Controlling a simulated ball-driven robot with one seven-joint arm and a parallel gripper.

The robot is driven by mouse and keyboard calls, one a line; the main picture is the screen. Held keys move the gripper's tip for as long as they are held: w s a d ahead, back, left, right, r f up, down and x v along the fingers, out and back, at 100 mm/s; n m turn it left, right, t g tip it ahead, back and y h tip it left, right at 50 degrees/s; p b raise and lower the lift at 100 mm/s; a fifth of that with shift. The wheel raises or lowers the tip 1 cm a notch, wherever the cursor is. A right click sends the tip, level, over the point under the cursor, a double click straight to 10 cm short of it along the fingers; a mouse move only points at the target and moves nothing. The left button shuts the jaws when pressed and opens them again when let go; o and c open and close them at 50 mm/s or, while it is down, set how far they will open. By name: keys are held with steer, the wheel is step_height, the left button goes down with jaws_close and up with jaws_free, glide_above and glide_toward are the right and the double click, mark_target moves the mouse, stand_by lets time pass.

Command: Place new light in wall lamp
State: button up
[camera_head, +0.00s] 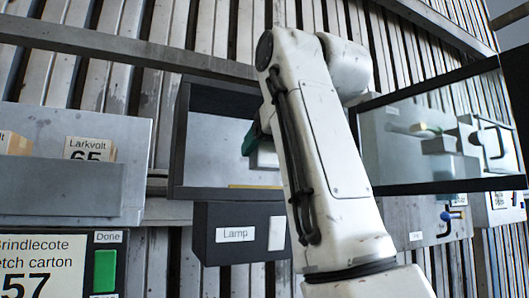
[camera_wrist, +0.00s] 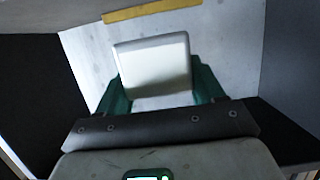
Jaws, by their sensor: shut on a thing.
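My gripper (camera_wrist: 153,78) has green fingers, shut on the sides of a pale, box-shaped light (camera_wrist: 155,62). The light also shows in the head view (camera_head: 265,156), partly behind my arm. The wall lamp (camera_head: 179,135) is a dark-framed open housing with a pale back panel. The gripper and light are in front of or within its opening; the head view does not show how deep. In the wrist view, dark side walls flank the pale panel (camera_wrist: 232,48). I cannot tell whether the light touches the panel.
A dark-framed glassy door (camera_head: 400,187) stands swung open to the right. A dark box labelled Lamp (camera_head: 236,216) sits below the housing. A yellow strip (camera_wrist: 150,11) lies on the panel. A grey bin (camera_head: 60,187) and a green Done button (camera_head: 104,271) are left.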

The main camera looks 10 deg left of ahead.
mark_target(264, 170)
steer(key=shift+w+a, duration=0.4)
steer(key=shift+w, duration=0.2)
steer(key=shift+f+p, duration=0.5)
steer(key=shift+f, duration=1.25)
steer(key=shift+f, duration=0.2)
steer(key=o, duration=1.1)
steer(key=shift+r, duration=0.25)
steer(key=shift+s+d+b, duration=0.2)
steer(key=shift+s+b, duration=0.1)
steer(key=b+v, duration=0.4)
steer(key=v, duration=0.7)
steer(key=shift+s+d+r+b, duration=0.1)
steer(key=shift+r+b, duration=0.05)
steer(key=shift+b, duration=0.15)
